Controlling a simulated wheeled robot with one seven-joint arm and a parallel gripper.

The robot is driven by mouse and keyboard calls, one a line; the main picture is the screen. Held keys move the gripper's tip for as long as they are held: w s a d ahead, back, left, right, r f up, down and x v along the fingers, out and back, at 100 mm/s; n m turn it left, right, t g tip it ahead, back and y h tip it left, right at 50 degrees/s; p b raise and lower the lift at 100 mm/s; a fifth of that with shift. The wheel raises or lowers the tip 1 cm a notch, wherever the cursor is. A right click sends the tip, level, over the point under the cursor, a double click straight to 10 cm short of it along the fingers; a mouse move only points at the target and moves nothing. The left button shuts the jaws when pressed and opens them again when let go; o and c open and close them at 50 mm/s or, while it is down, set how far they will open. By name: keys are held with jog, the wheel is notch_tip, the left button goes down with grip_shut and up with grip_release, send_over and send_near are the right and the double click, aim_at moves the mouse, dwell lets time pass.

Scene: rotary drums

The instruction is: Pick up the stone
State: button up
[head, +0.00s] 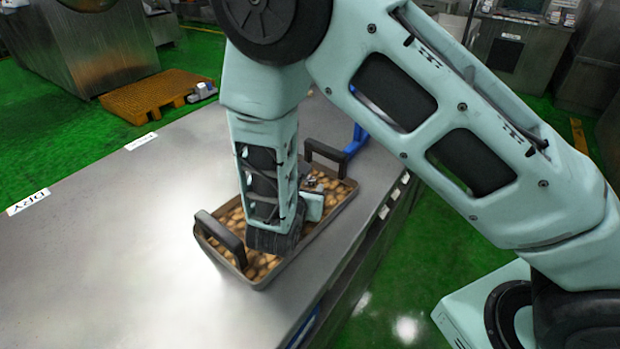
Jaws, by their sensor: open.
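A tray (258,284) with raised dark handles stands on the metal table and holds many small tan-brown rounded pieces. I cannot make out a stone apart from these pieces; my arm hides the middle of the tray. My gripper (308,201) is at the end of my arm, low over the tray. It is open, but its fingertips are mostly hidden behind my wrist. I cannot tell whether it touches anything in the tray. A small greyish shape shows beside it, too unclear to name.
The metal table (120,255) is bare to the left of the tray, with a "DRY" label (28,201) at its far edge. A blue part (355,140) stands behind the tray. An orange pallet (150,97) lies on the green floor. Steel machines stand behind.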

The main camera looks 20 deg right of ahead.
jog(key=shift+x, duration=0.9)
jog(key=shift+c, duration=0.3)
jog(key=c, duration=1)
jog(key=shift+r, duration=0.1)
